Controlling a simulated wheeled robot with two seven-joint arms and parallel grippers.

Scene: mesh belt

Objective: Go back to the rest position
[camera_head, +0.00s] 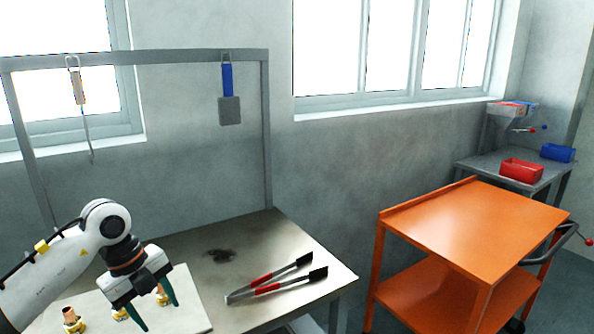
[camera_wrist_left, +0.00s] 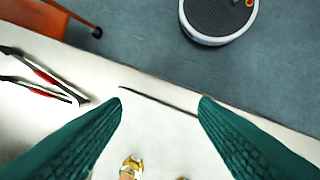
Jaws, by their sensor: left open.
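My left gripper (camera_head: 156,309) is over the near left part of the metal workbench (camera_head: 250,250), above a pale board (camera_head: 196,318). Its green fingers stand apart with nothing between them in the left wrist view (camera_wrist_left: 160,105). Brass fittings stand on the board near the gripper; one fitting (camera_head: 73,320) is left of it, and one shows low in the left wrist view (camera_wrist_left: 131,167). My right gripper does not show in either view.
A metal frame (camera_head: 266,130) holds a hanging hook (camera_head: 88,130) and a blue-handled tool (camera_head: 228,95). An orange cart (camera_head: 470,235) stands at the right. Red (camera_head: 521,170) and blue (camera_head: 558,153) bins sit behind it.

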